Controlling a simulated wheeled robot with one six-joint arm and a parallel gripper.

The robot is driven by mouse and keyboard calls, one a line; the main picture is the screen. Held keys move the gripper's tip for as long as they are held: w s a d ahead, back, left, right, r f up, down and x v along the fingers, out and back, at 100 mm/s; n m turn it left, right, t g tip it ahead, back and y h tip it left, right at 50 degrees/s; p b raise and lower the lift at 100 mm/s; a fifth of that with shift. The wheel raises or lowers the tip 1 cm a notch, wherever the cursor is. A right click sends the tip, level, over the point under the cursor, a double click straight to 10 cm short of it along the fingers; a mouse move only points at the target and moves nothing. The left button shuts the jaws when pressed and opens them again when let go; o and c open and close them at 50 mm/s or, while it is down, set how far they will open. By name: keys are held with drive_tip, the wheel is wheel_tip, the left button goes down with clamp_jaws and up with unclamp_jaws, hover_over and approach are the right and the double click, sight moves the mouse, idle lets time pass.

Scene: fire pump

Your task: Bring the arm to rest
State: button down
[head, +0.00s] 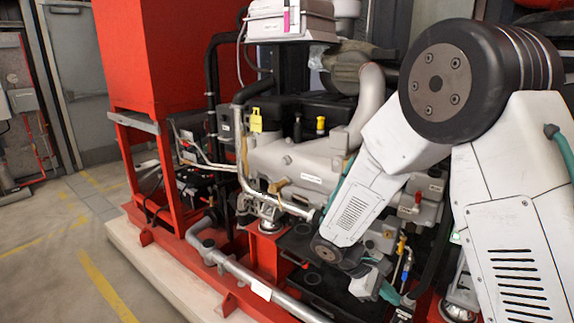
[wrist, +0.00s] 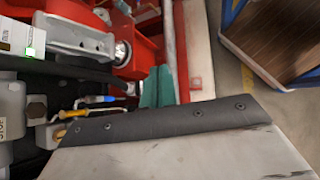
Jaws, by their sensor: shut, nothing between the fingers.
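My arm reaches down from the right of the head view, its white links in front of the engine. My gripper (head: 388,293) is at the arm's low end, beside the pump's pipework, with teal fingers. In the wrist view the teal fingers of my gripper (wrist: 157,88) stand close together past the dark edge of a pale housing. The gripper is shut and nothing shows between the fingers. The housing hides much of the lower wrist view.
The grey engine (head: 300,165) stands on a red frame (head: 145,165). Blue (wrist: 100,99) and yellow (wrist: 75,113) handles lie near the fingers. A grey pipe (head: 262,285) runs along the frame's front. Open floor (head: 70,240) lies at left. A wooden-topped platform (wrist: 275,40) is at upper right.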

drive_tip(key=s+d+r+m+t+y, duration=0.1)
drive_tip(key=s+r+m+y, duration=0.3)
drive_tip(key=s+r, duration=0.7)
drive_tip(key=s+d+r+m+t+y, duration=0.1)
drive_tip(key=s+r+m+y, duration=0.4)
drive_tip(key=s+r, duration=0.6)
drive_tip(key=shift+s+r+m+t, duration=0.35)
drive_tip(key=shift+s+m+t, duration=0.5)
drive_tip(key=shift+s, duration=0.25)
